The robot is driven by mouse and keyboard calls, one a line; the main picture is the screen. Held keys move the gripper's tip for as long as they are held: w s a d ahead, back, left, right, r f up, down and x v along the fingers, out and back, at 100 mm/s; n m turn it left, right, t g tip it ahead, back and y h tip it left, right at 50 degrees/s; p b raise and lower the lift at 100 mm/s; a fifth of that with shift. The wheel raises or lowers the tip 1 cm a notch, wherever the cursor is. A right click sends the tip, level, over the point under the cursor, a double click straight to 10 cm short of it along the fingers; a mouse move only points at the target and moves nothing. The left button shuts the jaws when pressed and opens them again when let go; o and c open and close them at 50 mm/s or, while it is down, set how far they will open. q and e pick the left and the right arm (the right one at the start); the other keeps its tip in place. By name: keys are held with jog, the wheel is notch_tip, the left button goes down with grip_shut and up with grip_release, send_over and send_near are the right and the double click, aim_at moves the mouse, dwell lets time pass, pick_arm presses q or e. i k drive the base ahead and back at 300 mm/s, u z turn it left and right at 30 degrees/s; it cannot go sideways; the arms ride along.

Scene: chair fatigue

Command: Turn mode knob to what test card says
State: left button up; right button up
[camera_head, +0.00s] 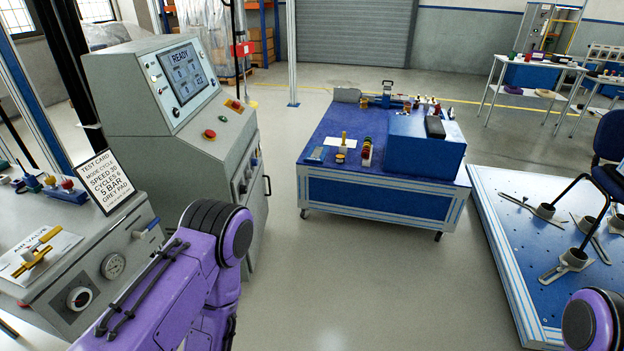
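The test card (106,182) stands upright in a black frame on the bench at the left. It reads "TEST CARD", "MODE CYCLE", "SPEED 30", "CYCLES 6", "5 BAR", "GREY PAD". The grey control console (150,112) stands behind it, its screen (182,73) reading "READY". Small dark controls (248,170) show edge-on on the console's front; I cannot tell which is the mode knob or its setting. My purple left arm rises at the bottom left, in front of the console; my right arm shows only at the bottom right corner. Neither gripper shows.
A red button (209,134) is on the console's sloping top. A round knob (80,298) and a gauge (113,266) are on the left bench's front. A blue cart (380,195) stands mid-view, a blue platform (530,245) at right. The floor between console and cart is clear.

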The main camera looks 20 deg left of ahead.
aim_at(243, 189)
jog(key=z, duration=0.3)
jog(key=i, duration=2.1)
jog(key=u, duration=1.25)
jog(key=i, duration=0.65)
jog(key=u, duration=0.55)
